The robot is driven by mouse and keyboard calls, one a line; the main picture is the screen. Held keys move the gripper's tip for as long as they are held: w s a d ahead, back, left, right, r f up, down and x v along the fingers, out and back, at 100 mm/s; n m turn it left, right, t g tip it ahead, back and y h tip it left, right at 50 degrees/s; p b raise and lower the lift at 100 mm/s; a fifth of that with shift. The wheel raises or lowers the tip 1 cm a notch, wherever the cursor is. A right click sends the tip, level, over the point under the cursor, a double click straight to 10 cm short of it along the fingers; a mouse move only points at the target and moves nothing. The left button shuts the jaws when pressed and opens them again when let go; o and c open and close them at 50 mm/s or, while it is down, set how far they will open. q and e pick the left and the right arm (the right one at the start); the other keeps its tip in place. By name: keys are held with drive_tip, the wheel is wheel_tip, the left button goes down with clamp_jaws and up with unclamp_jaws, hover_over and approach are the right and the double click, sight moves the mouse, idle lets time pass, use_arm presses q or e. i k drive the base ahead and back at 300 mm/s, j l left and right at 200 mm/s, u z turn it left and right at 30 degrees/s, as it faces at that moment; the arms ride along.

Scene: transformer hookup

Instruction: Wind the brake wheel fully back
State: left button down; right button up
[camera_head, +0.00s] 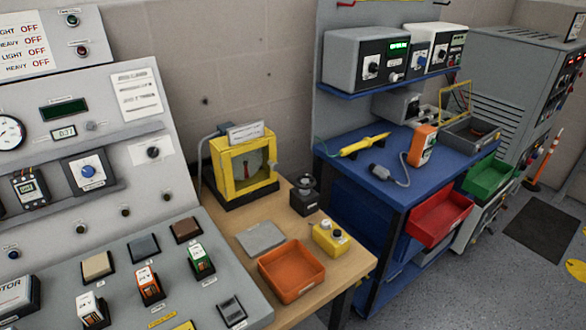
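No part is clearly readable as the brake wheel. A yellow framed guard box (244,172) stands at the back of the wooden table, with a dark base and a greyish part with a red mark behind its front opening. A small black device with a round top (304,194) stands to its right on the same table; I cannot tell whether this top is the wheel. Neither of my grippers is in view.
The wooden table (346,262) also holds an orange tray (292,270), a grey plate (260,238) and a yellow button box (330,238). A sloped grey control panel (118,207) borders it at left, a blue bench (345,165) at right.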

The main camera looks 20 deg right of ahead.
sight(304, 184)
drive_tip(key=i+l+u, duration=0.1)
drive_tip(key=l+u, duration=0.25)
drive_tip(key=l, duration=0.55)
drive_tip(key=l+u, duration=0.3)
drive_tip(key=l, duration=0.65)
